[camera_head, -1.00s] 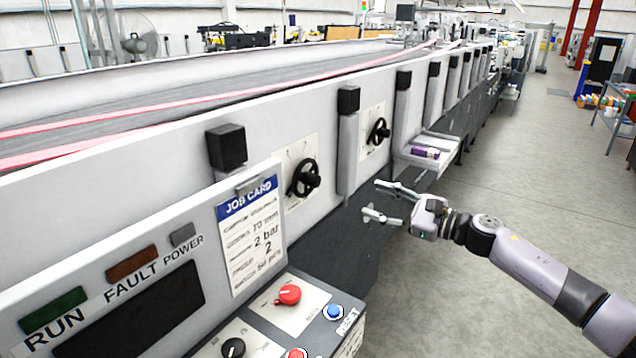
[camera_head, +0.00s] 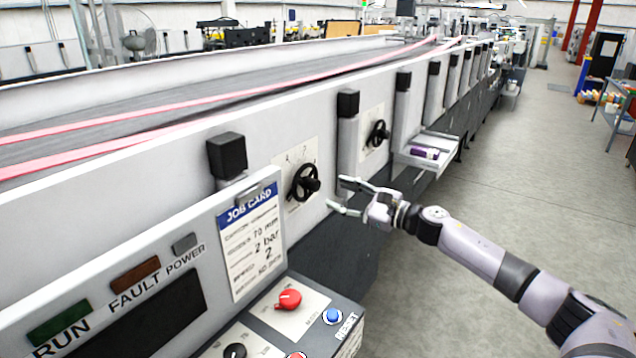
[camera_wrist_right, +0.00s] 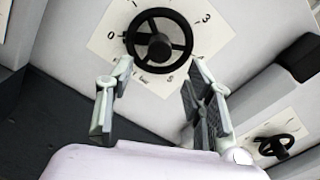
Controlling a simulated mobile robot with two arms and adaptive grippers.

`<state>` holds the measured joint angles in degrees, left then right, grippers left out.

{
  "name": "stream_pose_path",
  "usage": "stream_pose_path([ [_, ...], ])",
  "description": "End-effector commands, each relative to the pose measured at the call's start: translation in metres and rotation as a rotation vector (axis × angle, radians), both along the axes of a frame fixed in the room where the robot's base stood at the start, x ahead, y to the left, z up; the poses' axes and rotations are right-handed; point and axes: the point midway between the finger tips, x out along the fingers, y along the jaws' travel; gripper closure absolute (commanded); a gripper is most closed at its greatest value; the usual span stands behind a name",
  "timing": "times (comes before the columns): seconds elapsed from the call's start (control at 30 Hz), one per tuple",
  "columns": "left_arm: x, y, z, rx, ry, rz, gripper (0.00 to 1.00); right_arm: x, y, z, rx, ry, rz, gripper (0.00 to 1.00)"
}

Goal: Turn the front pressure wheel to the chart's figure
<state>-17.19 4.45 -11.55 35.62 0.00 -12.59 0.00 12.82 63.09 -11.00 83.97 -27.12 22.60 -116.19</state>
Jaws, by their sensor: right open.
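The nearer black handwheel (camera_head: 304,182) is mounted on a white dial plate on the machine's side, and a second black handwheel (camera_head: 379,133) sits farther along. My right gripper (camera_head: 337,195) is open and empty, just right of the nearer wheel and apart from it. In the right wrist view the nearer wheel (camera_wrist_right: 159,39) is ahead of the open fingers (camera_wrist_right: 158,90), with figures such as 0 and 3 around it. The job card (camera_head: 252,238) lists lines including "70 mm", "2 bar" and "2"; its smaller print is blurred. My left gripper is out of view.
A control panel with a red knob (camera_head: 289,299) and a blue reset button (camera_head: 332,316) stands at the front. A small shelf (camera_head: 428,148) holding a purple item juts out beyond the far wheel.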

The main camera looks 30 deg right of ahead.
Motion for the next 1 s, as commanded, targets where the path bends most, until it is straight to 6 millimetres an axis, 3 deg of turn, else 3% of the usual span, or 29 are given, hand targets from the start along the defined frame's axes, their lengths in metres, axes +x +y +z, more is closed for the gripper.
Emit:
stream_pose_path([
  [0.5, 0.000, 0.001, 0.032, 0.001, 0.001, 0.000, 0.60, 0.061, 0.025, 0.004, 0.001, -0.002, 0.001, 0.52],
  [0.93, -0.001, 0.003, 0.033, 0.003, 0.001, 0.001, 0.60, 0.068, 0.029, 0.001, -0.002, -0.001, 0.002, 0.52],
  [1.0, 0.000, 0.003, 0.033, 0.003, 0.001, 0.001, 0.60, 0.068, 0.029, 0.001, -0.001, 0.000, 0.002, 0.56],
])
